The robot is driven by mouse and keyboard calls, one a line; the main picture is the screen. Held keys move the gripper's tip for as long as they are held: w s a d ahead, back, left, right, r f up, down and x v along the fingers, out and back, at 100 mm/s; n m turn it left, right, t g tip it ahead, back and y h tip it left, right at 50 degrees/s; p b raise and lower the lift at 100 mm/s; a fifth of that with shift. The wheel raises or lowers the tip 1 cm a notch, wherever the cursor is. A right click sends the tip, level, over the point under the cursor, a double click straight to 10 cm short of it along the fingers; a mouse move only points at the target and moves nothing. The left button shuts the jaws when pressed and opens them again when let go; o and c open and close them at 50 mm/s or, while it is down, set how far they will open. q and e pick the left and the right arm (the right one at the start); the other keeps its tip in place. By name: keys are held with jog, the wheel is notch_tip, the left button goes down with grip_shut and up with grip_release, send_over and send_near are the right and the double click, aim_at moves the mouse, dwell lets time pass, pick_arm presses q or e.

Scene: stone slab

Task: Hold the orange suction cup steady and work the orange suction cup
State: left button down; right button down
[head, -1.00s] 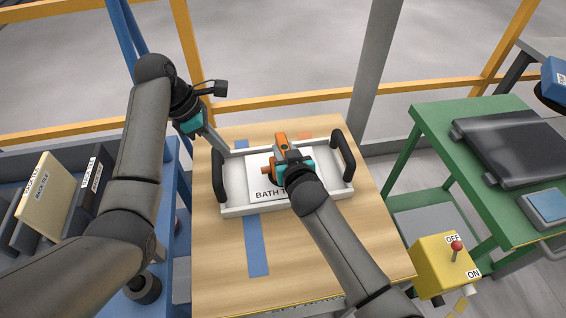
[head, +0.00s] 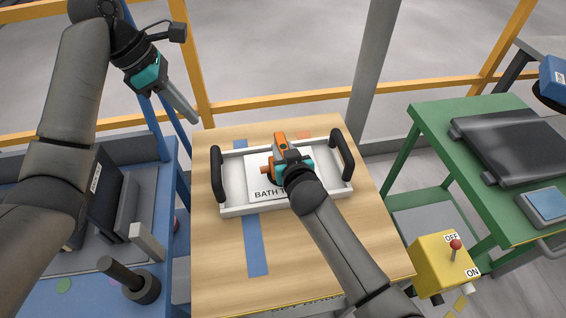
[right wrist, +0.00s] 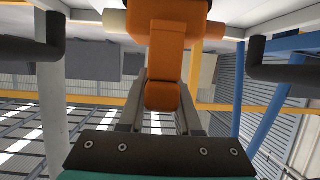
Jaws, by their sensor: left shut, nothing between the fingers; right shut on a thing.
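The orange suction cup (head: 280,141) stands in a white tray with black handles (head: 235,206) on the wooden table. My right gripper (head: 284,156) is shut on it, and its wrist and arm hide much of it in the head view. In the right wrist view the orange suction cup (right wrist: 168,50) hangs down between the two fingers of my right gripper (right wrist: 160,105). My left gripper (head: 188,115) is shut and empty, raised beyond the table's far left corner, apart from the tray.
A blue strip (head: 257,245) runs along the table. A blue bench (head: 90,290) stands left, a green table (head: 450,115) right. A yellow ON/OFF switch box (head: 440,262) stands front right.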

jog(key=c, duration=0.5)
grip_release()
jog(key=shift+s, duration=0.1)
jog(key=shift+v, duration=5.95)
